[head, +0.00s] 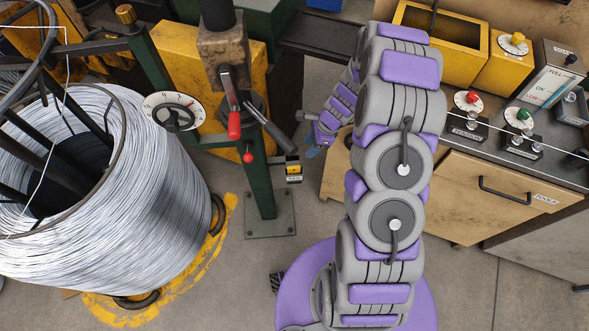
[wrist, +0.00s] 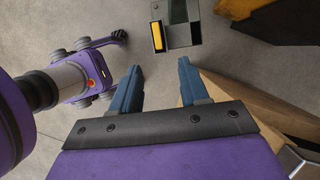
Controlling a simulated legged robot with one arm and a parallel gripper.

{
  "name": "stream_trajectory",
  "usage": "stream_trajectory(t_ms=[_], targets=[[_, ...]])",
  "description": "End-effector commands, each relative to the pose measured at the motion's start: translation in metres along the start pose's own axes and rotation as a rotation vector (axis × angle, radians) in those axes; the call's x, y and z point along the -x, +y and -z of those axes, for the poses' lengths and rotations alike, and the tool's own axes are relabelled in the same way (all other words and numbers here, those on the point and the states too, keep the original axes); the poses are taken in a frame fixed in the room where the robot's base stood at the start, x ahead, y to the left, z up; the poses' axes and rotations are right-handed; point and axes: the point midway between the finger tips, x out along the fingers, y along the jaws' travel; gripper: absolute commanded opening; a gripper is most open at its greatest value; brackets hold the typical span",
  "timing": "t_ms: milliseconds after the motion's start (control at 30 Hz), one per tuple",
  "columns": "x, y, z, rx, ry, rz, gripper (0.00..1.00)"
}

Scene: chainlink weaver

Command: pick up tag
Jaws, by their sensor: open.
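The tag (head: 293,171) appears to be the small yellow, black and white piece at the end of a dark bracket beside the green post in the head view. My gripper (head: 312,152) is to the right of it and a little nearer the top of the picture, partly hidden behind my arm. In the wrist view my gripper (wrist: 158,66) is open, with its two blue fingers well apart and nothing between them. A yellow piece (wrist: 157,36) in a dark frame lies beyond the fingertips; I cannot tell whether it is the tag.
The green post (head: 258,185) stands on a floor plate. A large wire coil (head: 165,190) is at left. A dial (head: 174,113) and red-handled levers (head: 234,122) are near the post. A wooden cabinet (head: 465,190) with controls stands at right. Bare floor (head: 300,225) lies between.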

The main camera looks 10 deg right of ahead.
Motion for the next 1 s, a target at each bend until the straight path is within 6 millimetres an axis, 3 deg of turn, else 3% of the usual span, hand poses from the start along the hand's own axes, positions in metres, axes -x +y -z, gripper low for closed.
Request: stream_trajectory(t_ms=[100, 300, 667, 1000], targets=[[-0.029, 0.001, 0.001, -0.001, -0.003, -0.007, 0.45], [-0.062, -0.001, 0.006, 0.000, -0.007, -0.004, 0.45], [-0.087, 0.000, 0.004, -0.001, -0.005, -0.002, 0.45], [-0.131, 0.004, 0.004, -0.001, -0.007, -0.003, 0.45]])
